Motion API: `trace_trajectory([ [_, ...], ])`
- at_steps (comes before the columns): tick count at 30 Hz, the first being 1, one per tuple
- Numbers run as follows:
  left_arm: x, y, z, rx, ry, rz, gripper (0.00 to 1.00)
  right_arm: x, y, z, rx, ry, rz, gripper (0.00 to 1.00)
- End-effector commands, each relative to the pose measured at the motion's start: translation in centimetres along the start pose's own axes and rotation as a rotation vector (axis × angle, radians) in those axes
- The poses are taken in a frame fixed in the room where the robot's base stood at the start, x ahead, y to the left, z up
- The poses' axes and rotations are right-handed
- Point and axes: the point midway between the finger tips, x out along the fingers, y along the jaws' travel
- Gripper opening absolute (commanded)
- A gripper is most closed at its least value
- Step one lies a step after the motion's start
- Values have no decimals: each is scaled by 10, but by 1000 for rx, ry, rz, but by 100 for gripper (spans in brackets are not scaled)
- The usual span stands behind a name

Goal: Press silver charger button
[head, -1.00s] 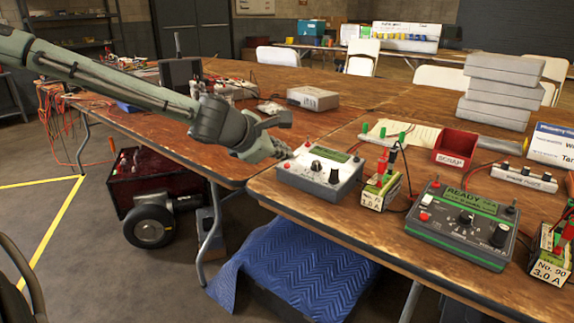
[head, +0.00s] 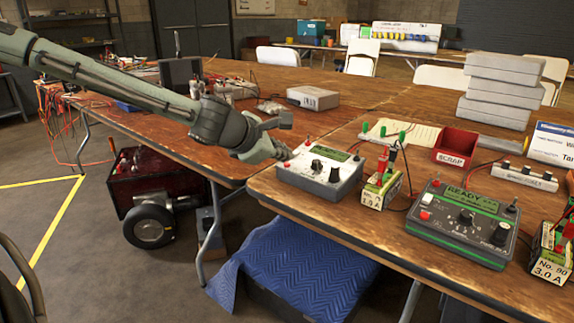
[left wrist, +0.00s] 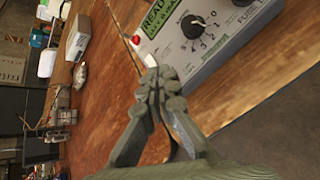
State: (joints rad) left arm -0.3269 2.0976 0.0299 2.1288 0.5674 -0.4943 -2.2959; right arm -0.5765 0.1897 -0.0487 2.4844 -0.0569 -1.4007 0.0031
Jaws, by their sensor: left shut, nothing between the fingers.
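The silver charger (head: 325,170) stands at the left front of the near table, with a green display, a dark dial and a red button (head: 287,165) on top. In the left wrist view the charger (left wrist: 205,35) shows its display reading READY, its dial, a red button (left wrist: 136,40) and a pale button (left wrist: 151,61). My left gripper (head: 278,150) is shut and empty at the charger's left back corner. In the left wrist view its fingertips (left wrist: 160,82) lie just below the pale button; I cannot tell whether they touch it. My right gripper is out of view.
A dark charger (head: 465,222) reading READY stands to the right. A battery pack (head: 381,190) with leads stands between the two chargers. A red SCRAP bin (head: 455,147) and stacked grey cases (head: 503,90) are behind. Bare wood lies along the front edge.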

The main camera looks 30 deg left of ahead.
Motion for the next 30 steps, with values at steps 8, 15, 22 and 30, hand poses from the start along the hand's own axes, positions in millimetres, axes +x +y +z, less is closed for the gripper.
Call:
trace_trajectory([
  [8,2,-1,-1,-1,0,0,0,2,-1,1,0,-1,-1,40],
  [15,3,-2,-2,0,1,0,0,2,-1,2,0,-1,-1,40],
  [22,4,-3,-4,1,1,0,0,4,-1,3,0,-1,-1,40],
  [30,7,-5,-5,0,1,0,0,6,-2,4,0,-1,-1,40],
])
